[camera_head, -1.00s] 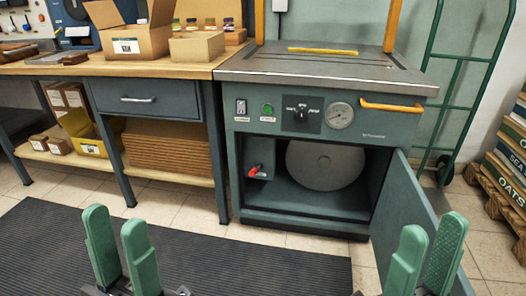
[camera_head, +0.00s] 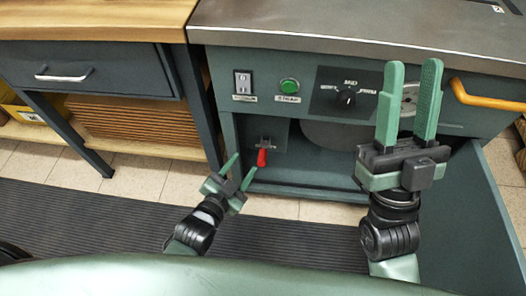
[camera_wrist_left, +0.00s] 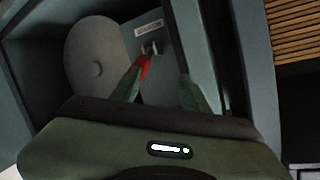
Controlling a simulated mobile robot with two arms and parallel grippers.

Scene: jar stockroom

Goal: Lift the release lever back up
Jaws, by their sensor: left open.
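The release lever (camera_head: 262,157) has a red handle that hangs downward from a small grey bracket inside the open cabinet, at its left. My left gripper (camera_head: 240,168) is open, just left of and below the red handle in the head view. In the left wrist view the red handle (camera_wrist_left: 145,66) shows between the fingertips, close to the left finger; I cannot tell if they touch. A label plate (camera_wrist_left: 149,28) sits by the lever's mount. My right gripper (camera_head: 411,68) is open and empty, raised in front of the machine's panel.
The cabinet door (camera_head: 470,215) stands open at the right. A pale round disc (camera_wrist_left: 95,57) is inside the cabinet beside the lever. The panel above holds a green button (camera_head: 289,86) and a black knob (camera_head: 346,98). A workbench drawer (camera_head: 85,68) is at the left.

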